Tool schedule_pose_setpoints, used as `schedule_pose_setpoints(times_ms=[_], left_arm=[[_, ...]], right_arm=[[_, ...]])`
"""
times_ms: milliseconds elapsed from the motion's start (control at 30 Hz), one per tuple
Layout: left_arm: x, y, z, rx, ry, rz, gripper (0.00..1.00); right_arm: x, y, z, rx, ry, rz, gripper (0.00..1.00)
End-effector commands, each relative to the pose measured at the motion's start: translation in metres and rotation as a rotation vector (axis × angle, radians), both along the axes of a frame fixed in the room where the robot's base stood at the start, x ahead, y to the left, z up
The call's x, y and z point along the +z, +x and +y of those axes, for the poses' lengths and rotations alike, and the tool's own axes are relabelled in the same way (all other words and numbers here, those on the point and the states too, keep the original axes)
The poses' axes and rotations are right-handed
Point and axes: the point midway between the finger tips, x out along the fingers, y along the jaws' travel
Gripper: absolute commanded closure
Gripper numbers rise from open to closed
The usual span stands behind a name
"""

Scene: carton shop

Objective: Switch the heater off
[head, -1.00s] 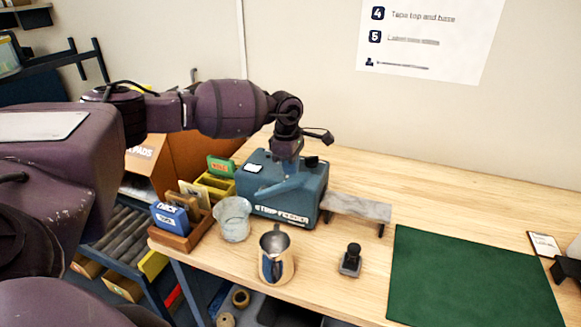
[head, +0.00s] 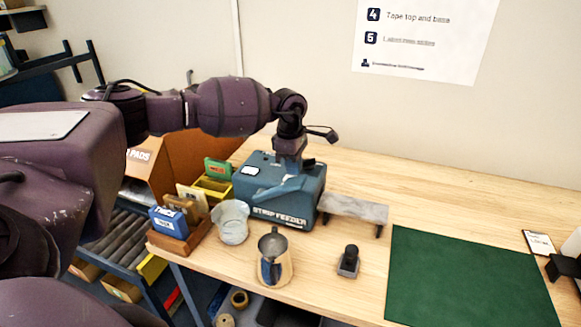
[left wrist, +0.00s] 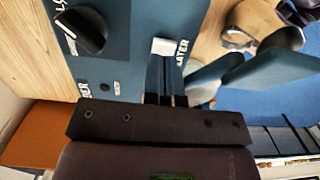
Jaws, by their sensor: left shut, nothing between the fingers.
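The blue strip feeder (head: 275,217) stands on the wooden table, its name on the front. My left gripper (head: 289,165) points down over its top and partly hides it. In the left wrist view, the shut, empty left gripper (left wrist: 166,78) has its fingertips just by a small white switch piece (left wrist: 165,46) beside lettering that reads like "HEATER". I cannot tell whether they touch, or which way the switch is set. A black knob (left wrist: 82,30) sits on the same panel.
A wooden tray (head: 182,243) is left. The green mat (head: 465,280) is clear.

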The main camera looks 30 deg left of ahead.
Motion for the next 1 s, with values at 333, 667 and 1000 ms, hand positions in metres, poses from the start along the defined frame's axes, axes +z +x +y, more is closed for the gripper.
schedule_pose_setpoints(times_ms=[333, 667, 1000], left_arm=[[0.073, 0.002, 0.009, 0.011, 0.008, -0.011, 1.0], [0.117, 0.001, 0.013, 0.013, 0.008, -0.009, 1.0], [0.123, 0.001, 0.014, 0.013, 0.008, -0.009, 1.0]], right_arm=[[0.002, 0.001, 0.002, 0.0, 0.005, -0.004, 0.57], [0.002, 0.01, 0.003, 0.003, 0.004, -0.021, 0.57], [0.0, 0.006, 0.002, 0.001, 0.004, -0.013, 0.57]])
